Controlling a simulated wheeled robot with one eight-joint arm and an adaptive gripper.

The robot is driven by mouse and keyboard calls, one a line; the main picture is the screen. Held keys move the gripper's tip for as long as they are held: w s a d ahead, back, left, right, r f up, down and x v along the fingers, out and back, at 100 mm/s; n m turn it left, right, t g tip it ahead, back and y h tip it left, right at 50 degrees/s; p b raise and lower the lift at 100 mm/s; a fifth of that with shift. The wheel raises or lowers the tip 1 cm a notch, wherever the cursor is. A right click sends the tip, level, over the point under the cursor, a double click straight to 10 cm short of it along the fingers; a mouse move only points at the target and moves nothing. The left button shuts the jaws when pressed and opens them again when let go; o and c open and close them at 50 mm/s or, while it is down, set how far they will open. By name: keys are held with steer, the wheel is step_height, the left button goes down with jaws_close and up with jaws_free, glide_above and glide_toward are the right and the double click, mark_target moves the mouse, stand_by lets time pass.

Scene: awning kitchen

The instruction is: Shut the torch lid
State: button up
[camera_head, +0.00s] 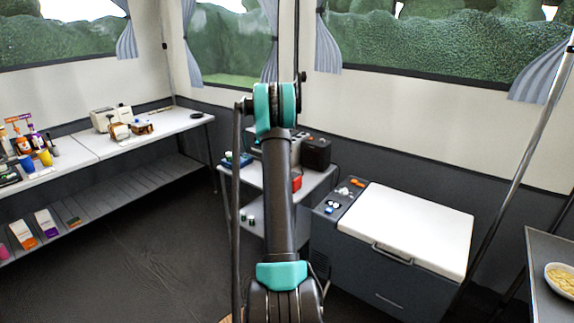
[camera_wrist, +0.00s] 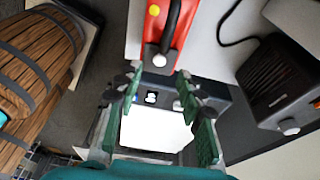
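A red body with a yellow button and a black handle, which I take for the torch, lies at the top middle of the wrist view (camera_wrist: 175,32). A small red part of it shows beside my arm in the head view (camera_head: 297,182). I cannot make out its lid or whether the lid is open. My gripper (camera_wrist: 159,82) is open and empty, with its green fingers apart, just below the red body in the wrist picture. My arm hides the gripper in the head view.
A black vented box (camera_wrist: 278,85) stands right of the red body; it also shows in the head view (camera_head: 316,152). A white-lidded cool box (camera_head: 405,225) stands right of the small table. Wooden barrels (camera_wrist: 35,70) are at left. The floor at left (camera_head: 130,250) is clear.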

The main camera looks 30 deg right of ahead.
steer(key=v, duration=0.6)
stand_by(0.4)
